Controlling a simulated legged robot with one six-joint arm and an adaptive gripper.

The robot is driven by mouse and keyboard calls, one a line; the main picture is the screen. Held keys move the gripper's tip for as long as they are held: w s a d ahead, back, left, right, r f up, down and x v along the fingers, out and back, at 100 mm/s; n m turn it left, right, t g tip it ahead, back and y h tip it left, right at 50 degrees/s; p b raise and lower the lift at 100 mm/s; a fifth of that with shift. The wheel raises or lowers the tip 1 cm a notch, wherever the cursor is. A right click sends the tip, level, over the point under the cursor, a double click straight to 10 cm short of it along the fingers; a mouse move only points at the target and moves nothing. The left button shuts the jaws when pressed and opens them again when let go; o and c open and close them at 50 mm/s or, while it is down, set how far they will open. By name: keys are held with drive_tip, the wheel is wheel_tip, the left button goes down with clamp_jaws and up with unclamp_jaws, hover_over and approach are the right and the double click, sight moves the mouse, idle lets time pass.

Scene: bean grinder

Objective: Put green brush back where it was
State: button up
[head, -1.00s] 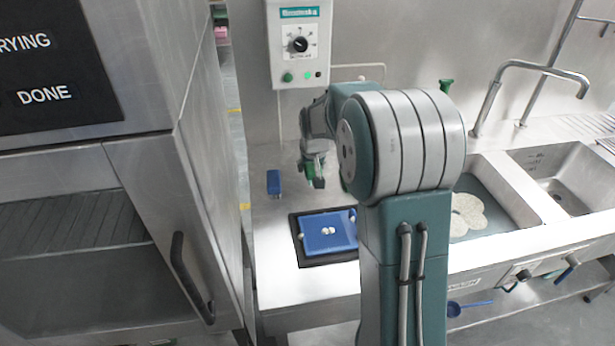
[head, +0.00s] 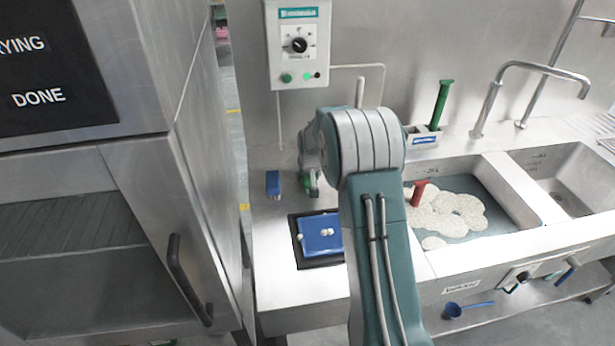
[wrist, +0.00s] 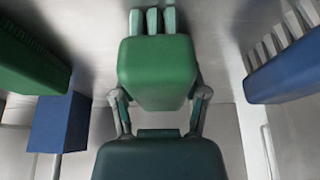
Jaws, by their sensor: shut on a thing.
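In the head view my gripper (head: 310,188) is low over the counter behind the blue tray, and a little of the green brush (head: 307,181) shows. I cannot tell whether the brush touches the counter. A blue block (head: 273,184) stands on the counter just left of my gripper, apart from it.
The blue tray (head: 318,224) lies on a dark base with small pale pieces on it. A green handle (head: 440,105) stands in a holder (head: 423,138) by the sink. A red tool (head: 418,192) stands among pale grains in the sink. The wrist view shows another blue piece (wrist: 285,72) at right.

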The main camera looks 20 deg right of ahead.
drive_tip(key=shift+d+f, duration=0.1)
drive_tip(key=o, duration=1.1)
drive_tip(key=v, duration=1.2)
drive_tip(key=shift+s+r, duration=0.1)
drive_tip(key=shift+r, duration=0.1)
drive_tip(key=s+a+r+n, duration=0.1)
drive_tip(key=s+a+r, duration=0.25)
drive_tip(key=s, duration=0.45)
drive_tip(key=s+a+r+t, duration=0.1)
drive_tip(key=s+a+r, duration=0.2)
drive_tip(key=s+r, duration=0.35)
drive_tip(key=s+a+r+n, duration=0.1)
drive_tip(key=s+a+r, duration=0.25)
drive_tip(key=s, duration=0.65)
drive_tip(key=s+a+f+y, duration=0.1)
drive_tip(key=s+a+f, duration=0.1)
drive_tip(key=s, duration=0.8)
drive_tip(key=shift+s+f, duration=0.15)
drive_tip(key=shift+f, duration=0.1)
